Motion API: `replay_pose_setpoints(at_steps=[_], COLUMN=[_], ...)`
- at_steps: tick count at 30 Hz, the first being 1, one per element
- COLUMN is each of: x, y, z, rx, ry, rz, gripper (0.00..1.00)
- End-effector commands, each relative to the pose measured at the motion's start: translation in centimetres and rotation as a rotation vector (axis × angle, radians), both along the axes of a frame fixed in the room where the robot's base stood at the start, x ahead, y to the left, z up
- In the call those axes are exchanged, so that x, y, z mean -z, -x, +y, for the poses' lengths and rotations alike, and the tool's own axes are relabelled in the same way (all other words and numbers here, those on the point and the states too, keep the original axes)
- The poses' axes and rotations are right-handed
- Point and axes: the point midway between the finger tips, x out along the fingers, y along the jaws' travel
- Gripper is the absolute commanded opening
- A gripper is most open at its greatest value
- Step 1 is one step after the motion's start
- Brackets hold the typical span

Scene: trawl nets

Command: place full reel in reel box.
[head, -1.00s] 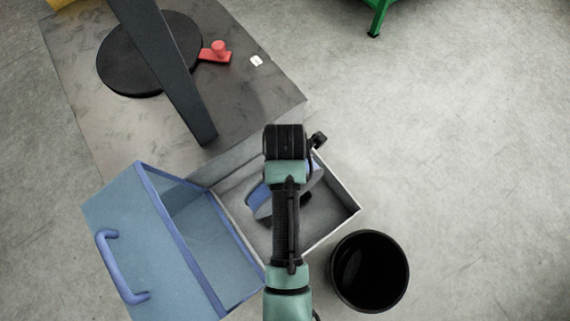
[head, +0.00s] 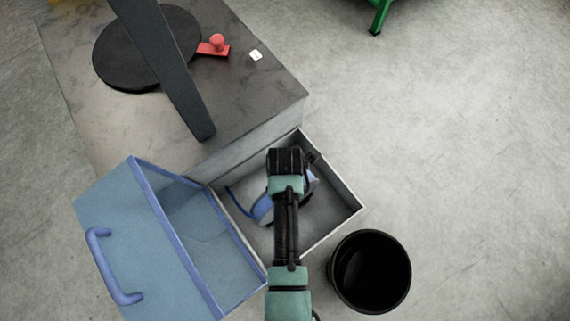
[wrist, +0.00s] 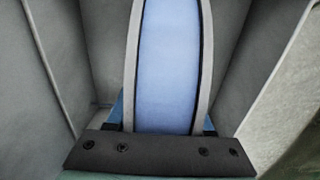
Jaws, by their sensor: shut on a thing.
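The reel box (head: 335,229) is an open grey box with a blue, see-through lid (head: 120,235) swung out to the left. My arm reaches over the box and hides much of its inside. The full reel (head: 262,209), with grey flanges and blue winding, shows partly beneath my wrist, inside the box outline. In the wrist view the reel (wrist: 168,65) stands on edge between the grey box walls. My gripper (wrist: 165,128) is shut on the reel; its fingertips are largely hidden. Whether the reel touches the box floor cannot be told.
A dark bench (head: 255,95) behind the box carries a black disc (head: 125,55), a dark bar (head: 170,75) and a red piece (head: 215,47). A black bin (head: 370,272) stands right of the box.

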Motion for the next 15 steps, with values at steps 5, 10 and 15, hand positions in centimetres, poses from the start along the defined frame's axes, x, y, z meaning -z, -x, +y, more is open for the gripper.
replay_pose_setpoints(at_steps=[5,10,15], x=[-0.09,0.24,0.24], y=[-0.14,-0.03,-0.01], z=[-0.04,-0.02,-0.01], rx=[0.0,0.001,0.001], ry=[0.001,0.0,0.0], rz=[-0.003,0.0,0.0], gripper=[0.0,0.65,0.82])
